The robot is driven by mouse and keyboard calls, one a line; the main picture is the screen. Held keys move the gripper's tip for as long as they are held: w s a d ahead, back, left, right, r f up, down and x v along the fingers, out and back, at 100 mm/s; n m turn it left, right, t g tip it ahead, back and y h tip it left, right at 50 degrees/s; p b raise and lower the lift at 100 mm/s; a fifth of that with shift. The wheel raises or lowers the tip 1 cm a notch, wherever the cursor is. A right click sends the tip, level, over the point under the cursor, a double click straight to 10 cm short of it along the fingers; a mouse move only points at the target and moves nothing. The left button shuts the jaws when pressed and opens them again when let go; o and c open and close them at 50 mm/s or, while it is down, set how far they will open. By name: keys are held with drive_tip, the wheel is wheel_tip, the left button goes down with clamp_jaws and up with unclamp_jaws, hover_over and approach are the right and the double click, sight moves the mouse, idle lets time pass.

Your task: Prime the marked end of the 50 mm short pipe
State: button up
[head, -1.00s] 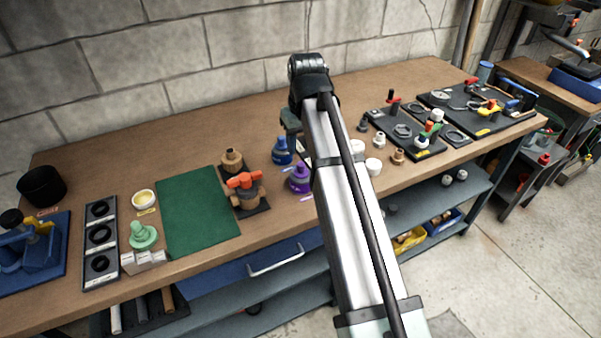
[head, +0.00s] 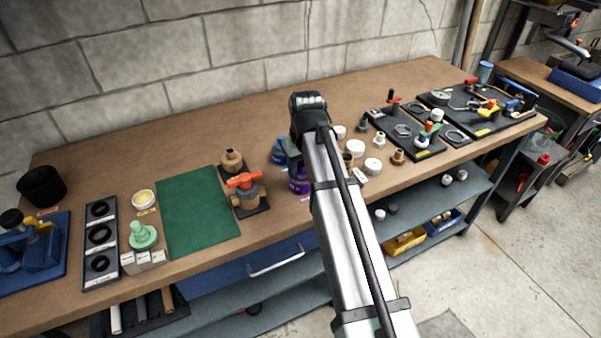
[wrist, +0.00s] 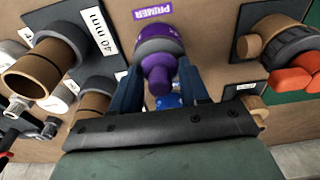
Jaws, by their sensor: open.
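The purple primer can (head: 299,181) stands on the bench, partly behind my arm in the head view. In the wrist view the primer can (wrist: 158,50) is between the two fingers of my gripper (wrist: 160,85), which are open, one on each side; I cannot tell whether they touch it. A blue can (head: 279,151) stands beside it, and a bit of blue shows below the purple cap. I cannot make out a 50 mm label or a marked end.
A valve with an orange handle (head: 245,181) stands close to the primer can. White fittings (head: 373,166) and tan fittings (head: 397,157) stand right of my arm. The green mat (head: 197,212) is bare. A purple "PRIMER" label (wrist: 151,12) lies by the can.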

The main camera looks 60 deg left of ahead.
drive_tip(key=shift+c, duration=0.3)
drive_tip(key=c, duration=0.3)
drive_tip(key=shift+c, duration=0.2)
drive_tip(key=shift+r, duration=3.75)
drive_tip(key=shift+w, duration=0.1)
drive_tip(key=w+a+r, duration=0.2)
drive_tip(key=w+r, duration=0.2)
drive_tip(key=w, duration=0.5)
drive_tip(key=shift+w+a+f, duration=0.1)
drive_tip(key=shift+w+f, duration=0.15)
drive_tip(key=shift+f, duration=0.8)
drive_tip(key=shift+w+f, duration=0.25)
drive_tip(key=shift+f, duration=0.75)
